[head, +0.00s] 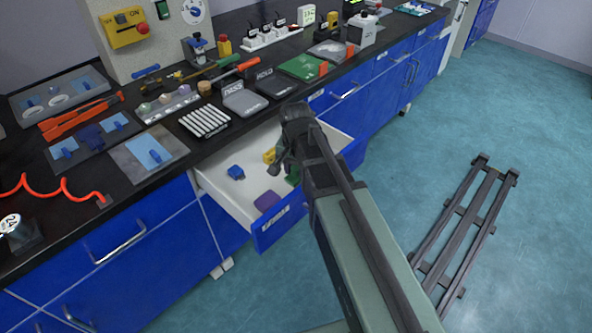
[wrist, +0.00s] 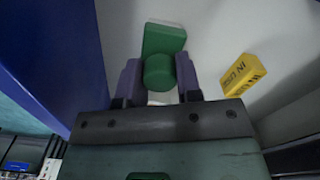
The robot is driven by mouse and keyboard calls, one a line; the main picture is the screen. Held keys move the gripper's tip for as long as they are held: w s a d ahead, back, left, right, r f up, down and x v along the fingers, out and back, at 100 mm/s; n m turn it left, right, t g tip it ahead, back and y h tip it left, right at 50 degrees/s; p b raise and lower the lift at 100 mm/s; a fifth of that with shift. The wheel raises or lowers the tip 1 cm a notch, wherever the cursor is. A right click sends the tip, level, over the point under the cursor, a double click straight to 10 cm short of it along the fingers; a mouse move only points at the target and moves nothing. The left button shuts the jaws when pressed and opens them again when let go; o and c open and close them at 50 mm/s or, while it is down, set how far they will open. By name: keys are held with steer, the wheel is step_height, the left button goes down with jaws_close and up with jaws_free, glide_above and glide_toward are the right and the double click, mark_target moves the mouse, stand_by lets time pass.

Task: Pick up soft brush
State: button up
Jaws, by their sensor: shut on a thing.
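The soft brush, seen as a green block with a round green end (wrist: 164,42), lies between my gripper's fingers (wrist: 158,74) in the wrist view. My gripper is shut on its round end. In the head view the green brush (head: 293,177) shows in the open drawer (head: 215,189), partly hidden by my arm. My gripper (head: 281,164) reaches down into the drawer there. I cannot tell whether the brush touches the drawer floor.
A yellow block with lettering (wrist: 243,74) lies right of the brush; it also shows in the head view (head: 269,156). A blue piece (head: 236,172) and a purple piece (head: 268,201) share the drawer. The black worktop above holds many tools.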

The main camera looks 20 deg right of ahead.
mark_target(296, 167)
step_height(296, 167, up, 20)
steer(key=p, duration=1.9)
steer(key=shift+f, duration=0.15)
